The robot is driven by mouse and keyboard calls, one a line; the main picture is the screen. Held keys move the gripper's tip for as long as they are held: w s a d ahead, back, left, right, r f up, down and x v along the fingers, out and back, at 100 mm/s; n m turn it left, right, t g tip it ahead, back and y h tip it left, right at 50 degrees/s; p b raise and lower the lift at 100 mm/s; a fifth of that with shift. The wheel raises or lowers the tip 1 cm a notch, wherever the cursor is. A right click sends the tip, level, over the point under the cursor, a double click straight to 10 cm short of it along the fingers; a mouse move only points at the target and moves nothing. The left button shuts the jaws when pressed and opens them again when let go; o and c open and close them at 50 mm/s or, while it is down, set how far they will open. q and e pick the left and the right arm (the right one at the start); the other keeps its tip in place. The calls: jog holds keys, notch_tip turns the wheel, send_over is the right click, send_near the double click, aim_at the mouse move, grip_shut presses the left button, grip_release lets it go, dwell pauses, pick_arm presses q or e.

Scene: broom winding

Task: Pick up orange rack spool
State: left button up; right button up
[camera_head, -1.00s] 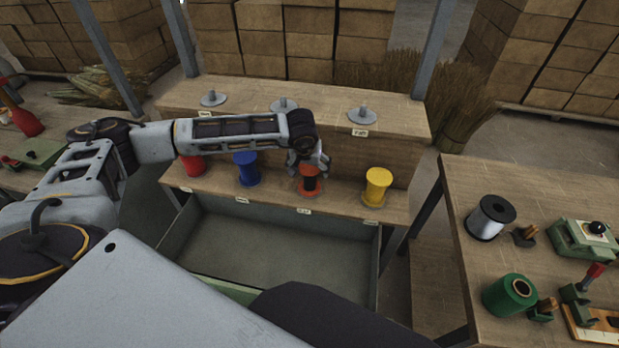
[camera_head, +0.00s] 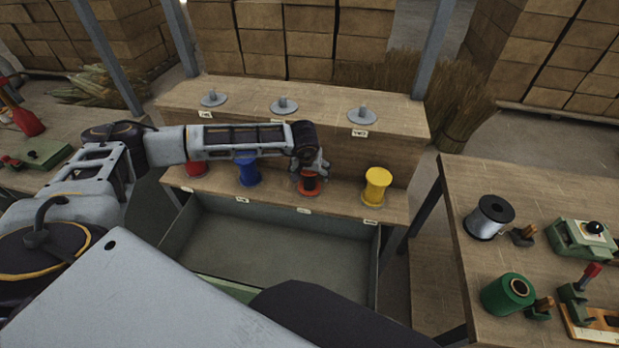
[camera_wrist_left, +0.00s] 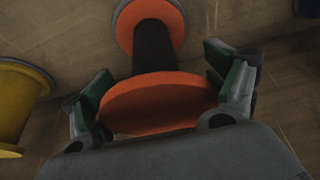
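The orange spool (camera_head: 309,190), with a dark middle, stands on the rack's lower shelf between the blue spool (camera_head: 247,172) and the yellow spool (camera_head: 376,188). My left gripper (camera_head: 311,170) is over it from above and hides its top. In the left wrist view, the spool's near orange flange (camera_wrist_left: 158,102) lies between the two spread fingers, its dark core and far flange beyond. The fingers look open around it; whether the pads touch the flange I cannot tell. My right gripper is not in view.
A red spool (camera_head: 196,168) stands at the shelf's left, partly behind my left arm. Empty grey pegs (camera_head: 284,104) line the upper shelf. An open grey bin (camera_head: 270,252) lies below. The right table (camera_head: 540,205) holds silver and green spools.

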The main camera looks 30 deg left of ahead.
pick_arm(q)
jog(key=c, duration=0.7)
jog(key=shift+c, duration=0.9)
jog(key=shift+r, duration=0.55)
notch_tip(320, 180, up, 8)
jog(key=shift+r+b, duration=0.15)
jog(key=shift+b, duration=0.15)
notch_tip(320, 180, up, 19)
jog(key=shift+f+b, duration=0.2)
jog(key=shift+b, duration=0.25)
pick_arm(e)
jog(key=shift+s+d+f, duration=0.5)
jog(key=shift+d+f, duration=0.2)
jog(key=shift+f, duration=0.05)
pick_arm(q)
jog(key=shift+c, duration=0.2)
